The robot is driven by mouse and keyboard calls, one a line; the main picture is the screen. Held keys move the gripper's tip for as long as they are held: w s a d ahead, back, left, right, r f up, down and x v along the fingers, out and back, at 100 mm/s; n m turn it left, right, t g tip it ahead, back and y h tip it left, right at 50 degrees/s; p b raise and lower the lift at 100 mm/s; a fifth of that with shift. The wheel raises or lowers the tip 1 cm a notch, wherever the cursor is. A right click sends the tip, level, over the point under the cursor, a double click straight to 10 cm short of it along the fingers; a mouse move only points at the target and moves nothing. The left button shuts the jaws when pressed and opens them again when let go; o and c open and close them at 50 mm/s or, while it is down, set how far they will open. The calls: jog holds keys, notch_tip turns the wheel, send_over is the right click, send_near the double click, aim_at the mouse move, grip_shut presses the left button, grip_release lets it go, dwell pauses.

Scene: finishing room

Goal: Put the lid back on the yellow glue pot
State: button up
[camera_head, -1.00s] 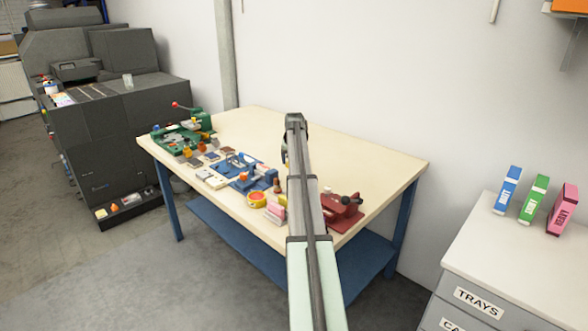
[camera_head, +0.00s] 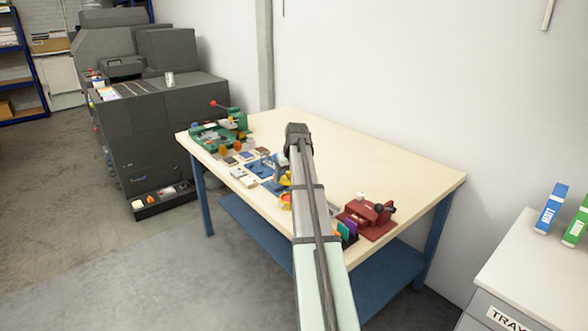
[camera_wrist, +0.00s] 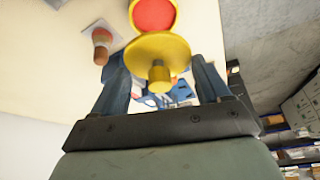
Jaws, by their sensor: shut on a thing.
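My gripper (camera_wrist: 160,82) is shut on the yellow lid (camera_wrist: 160,50), which has a round disc and a short knob facing the wrist camera. The yellow glue pot (camera_wrist: 153,12) is open, with red inside its yellow rim, and sits just beyond the lid at the top of the wrist view. The lid overlaps the pot's near edge in the picture; I cannot tell whether they touch. In the head view the pot (camera_head: 286,198) shows partly beside my arm, which hides most of the gripper.
A brown-red bottle (camera_wrist: 101,42) stands near the pot. A red tool (camera_head: 369,213) is at the table's right, with coloured cards (camera_head: 346,232) beside it. A green device (camera_head: 218,132) and blue fixture (camera_head: 262,168) are at the left. The table's rear (camera_head: 370,165) is clear.

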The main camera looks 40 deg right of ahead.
jog(key=shift+f+n, duration=0.15)
jog(key=shift+n, duration=0.15)
jog(key=shift+f, duration=3.05)
jog(key=shift+f, duration=0.2)
jog(key=o, duration=1)
jog(key=shift+r, duration=0.15)
jog(key=shift+r, duration=3.4)
